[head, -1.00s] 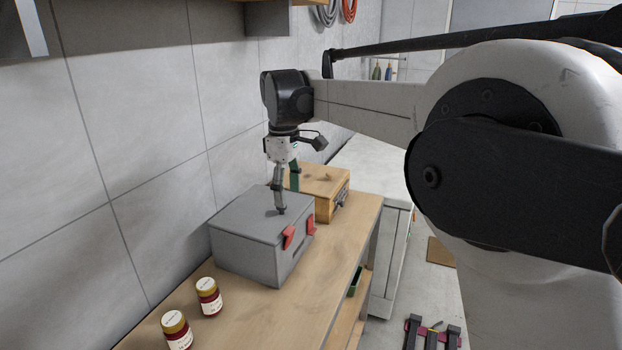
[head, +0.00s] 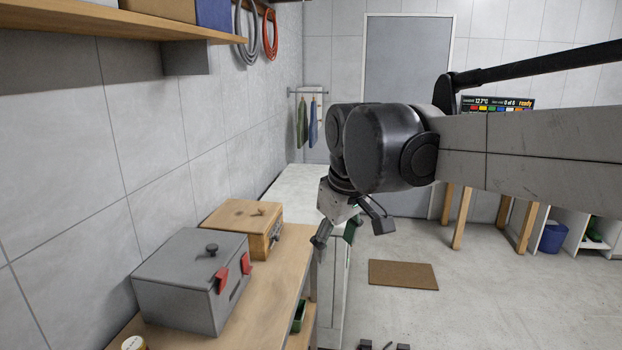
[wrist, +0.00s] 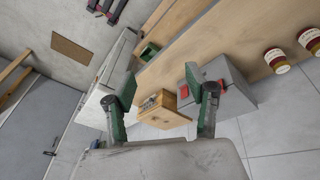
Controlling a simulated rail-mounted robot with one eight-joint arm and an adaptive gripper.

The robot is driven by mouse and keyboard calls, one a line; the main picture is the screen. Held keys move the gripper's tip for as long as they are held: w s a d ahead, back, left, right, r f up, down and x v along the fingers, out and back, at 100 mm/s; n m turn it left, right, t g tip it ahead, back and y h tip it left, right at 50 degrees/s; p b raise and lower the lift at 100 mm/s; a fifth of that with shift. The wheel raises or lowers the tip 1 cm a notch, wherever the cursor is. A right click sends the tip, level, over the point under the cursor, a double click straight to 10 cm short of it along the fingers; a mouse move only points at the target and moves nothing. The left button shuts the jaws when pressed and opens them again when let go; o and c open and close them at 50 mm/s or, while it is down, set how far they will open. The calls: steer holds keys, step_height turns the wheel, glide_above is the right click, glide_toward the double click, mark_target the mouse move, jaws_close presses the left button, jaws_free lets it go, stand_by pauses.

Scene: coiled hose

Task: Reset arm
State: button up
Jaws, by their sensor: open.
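My gripper (head: 337,232) is raised, past the right edge of the wooden bench (head: 262,291) in the head view. In the wrist view its two green-padded fingers (wrist: 165,100) are spread wide with nothing between them touching. The grey metal box (head: 165,285) with red latches and a dark knob on its lid stands closed on the bench. It also shows in the wrist view (wrist: 238,84), partly behind the right finger. A wooden box (head: 235,217) stands just behind it; it also shows in the wrist view (wrist: 168,117). My gripper is apart from both boxes.
Two jars (wrist: 276,60) with red contents stand on the bench. A white-topped counter (head: 303,185) adjoins the bench. A brown mat (head: 403,275) lies on open floor to the right.

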steer(key=s+d+f+m+t, duration=0.2)
steer(key=s+d+f+m, duration=0.2)
steer(key=s+d+f, duration=0.2)
steer(key=s+d+f+m+t+b, duration=0.1)
steer(key=s+d+f+m, duration=0.3)
steer(key=s+d, duration=0.5)
steer(key=s+f+t, duration=0.1)
steer(key=s, duration=0.1)
steer(key=shift+s+d+f+h, duration=0.2)
steer(key=shift+s+f+h, duration=0.1)
steer(key=shift+f+h, duration=0.1)
